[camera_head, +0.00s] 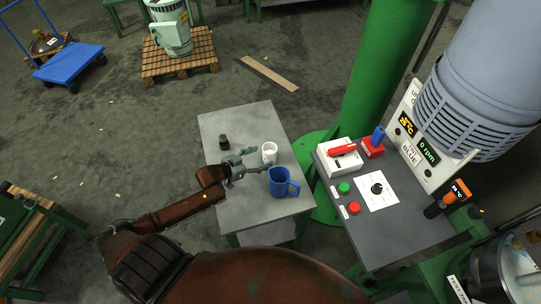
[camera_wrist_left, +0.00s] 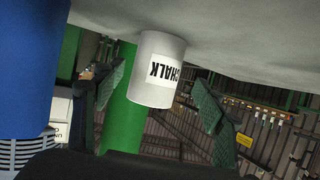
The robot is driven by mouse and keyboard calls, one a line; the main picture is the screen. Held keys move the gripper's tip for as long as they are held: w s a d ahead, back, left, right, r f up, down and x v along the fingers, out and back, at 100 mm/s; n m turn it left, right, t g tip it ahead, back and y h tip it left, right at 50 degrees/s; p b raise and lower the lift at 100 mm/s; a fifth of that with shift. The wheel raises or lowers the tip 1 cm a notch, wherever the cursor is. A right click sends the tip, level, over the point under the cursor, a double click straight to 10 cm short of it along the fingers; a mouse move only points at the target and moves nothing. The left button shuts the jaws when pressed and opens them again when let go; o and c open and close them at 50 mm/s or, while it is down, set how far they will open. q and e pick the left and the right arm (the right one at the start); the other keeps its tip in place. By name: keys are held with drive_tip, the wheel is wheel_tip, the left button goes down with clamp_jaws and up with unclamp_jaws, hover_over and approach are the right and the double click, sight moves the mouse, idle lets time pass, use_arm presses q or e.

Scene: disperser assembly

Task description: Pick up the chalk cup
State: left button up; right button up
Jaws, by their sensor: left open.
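The chalk cup (camera_head: 269,152) is a small white cup standing on the grey table (camera_head: 226,120). In the left wrist view the cup (camera_wrist_left: 160,88) appears upside down, with a "CHALK" label facing the camera. My left gripper (camera_head: 254,161) is open beside the cup, on its left side in the head view. In the left wrist view its two fingers (camera_wrist_left: 158,90) stand apart on either side of the cup, and neither clearly touches it. My right gripper is not in view.
A blue jug (camera_head: 280,183) stands close to the chalk cup, nearer my body, and fills the left edge of the wrist view (camera_wrist_left: 28,70). A small black object (camera_head: 223,142) stands on the table's left part. A control panel (camera_head: 395,215) is to the right.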

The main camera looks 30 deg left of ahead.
use_arm(q)
drive_tip(key=b+x, duration=0.1)
drive_tip(key=x, duration=0.4)
drive_tip(key=shift+w+d+f, duration=0.2)
drive_tip(key=shift+d+f, duration=0.05)
drive_tip(key=shift+d, duration=0.05)
drive_tip(key=c, duration=1.2)
drive_tip(key=shift+r, duration=0.1)
drive_tip(key=shift+c, duration=0.7)
drive_tip(key=shift+r, duration=0.1)
